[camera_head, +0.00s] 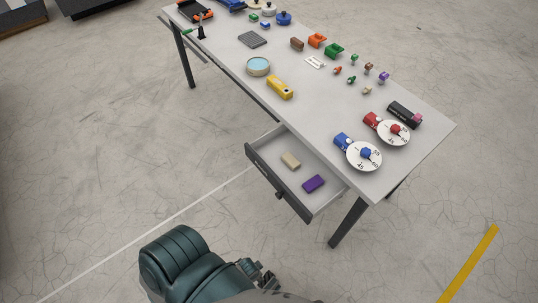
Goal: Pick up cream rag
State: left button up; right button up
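A small cream block-shaped piece (291,160), which looks like the cream rag, lies in the open drawer (264,183) under the table's near edge. A purple piece (313,184) of similar shape lies beside it, to the right and nearer, with a gap between them. A dark teal part of my own arm fills the bottom of the view. Small dark parts at its right end (262,274) may be my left gripper, below and well apart from the drawer; its fingers cannot be made out. My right gripper is not in view.
The grey table (322,123) holds a yellow device (280,87), a round tin (258,66), a blue-clamped dial (364,155), a red-clamped dial (393,132) and several small coloured parts. Table legs stand below its corners. The floor in front of the drawer is clear.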

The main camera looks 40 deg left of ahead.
aim_at(288, 159)
jog(key=u, duration=0.35)
jog(key=j+u, duration=0.15)
jog(key=u, duration=0.2)
jog(key=k+j+u, duration=0.1)
jog(key=u, duration=0.25)
